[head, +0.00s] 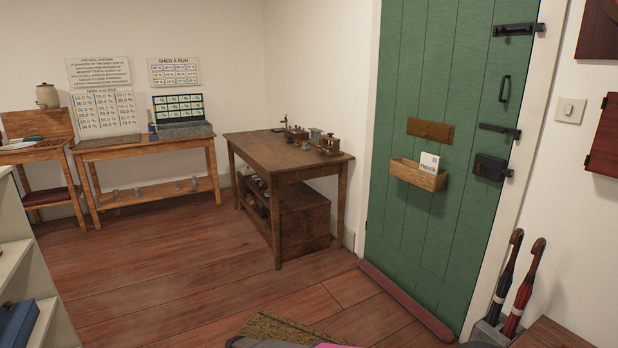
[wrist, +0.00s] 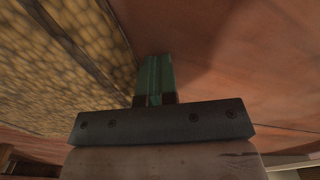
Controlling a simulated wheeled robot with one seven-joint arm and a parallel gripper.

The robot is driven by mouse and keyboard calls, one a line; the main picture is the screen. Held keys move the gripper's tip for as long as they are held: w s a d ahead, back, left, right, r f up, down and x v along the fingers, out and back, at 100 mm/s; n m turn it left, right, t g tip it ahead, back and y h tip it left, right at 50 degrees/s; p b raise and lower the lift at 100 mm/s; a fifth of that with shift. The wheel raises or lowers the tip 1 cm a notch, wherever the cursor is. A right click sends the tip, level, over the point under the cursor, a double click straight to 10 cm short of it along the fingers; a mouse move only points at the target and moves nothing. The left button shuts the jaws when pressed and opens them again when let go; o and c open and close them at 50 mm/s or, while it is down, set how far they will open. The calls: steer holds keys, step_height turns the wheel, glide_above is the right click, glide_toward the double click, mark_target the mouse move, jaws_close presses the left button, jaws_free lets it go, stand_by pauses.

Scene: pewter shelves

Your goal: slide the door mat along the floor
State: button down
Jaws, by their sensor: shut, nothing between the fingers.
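The door mat (head: 272,326) is a tan, coarse-textured mat on the wooden floor. In the head view only a corner shows at the bottom edge, and the rest is cut off or hidden by what look like my own arm parts. In the wrist view the mat (wrist: 65,50) fills the upper left, with a dark border along its right edge. My gripper (wrist: 155,72) has its green fingers shut together with nothing between them, just right of that edge. I cannot tell whether the fingers touch the mat.
The green door (head: 430,130) has a reddish strip (head: 405,300) along its foot. An umbrella stand (head: 490,332) stands right of it. A wooden workbench (head: 280,155) stands behind, and a pale shelf (head: 30,270) is at left. The floor (head: 190,270) between is clear.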

steer(key=shift+w+d, duration=2.1)
steer(key=shift+d, duration=1.65)
steer(key=shift+w+d, duration=2.1)
steer(key=shift+d, duration=1.6)
steer(key=shift+w+d, duration=2.1)
steer(key=shift+d, duration=1.65)
steer(key=shift+r, duration=0.15)
steer(key=shift+s+a+r, duration=0.1)
steer(key=shift+a+r, duration=0.05)
steer(key=shift+r, duration=1)
steer(key=shift+s+a+r, duration=0.1)
steer(key=shift+a+r, duration=0.05)
steer(key=shift+r, duration=0.95)
steer(key=shift+s+a+r, duration=0.1)
steer(key=shift+a+r, duration=0.05)
steer(key=shift+r, duration=1)
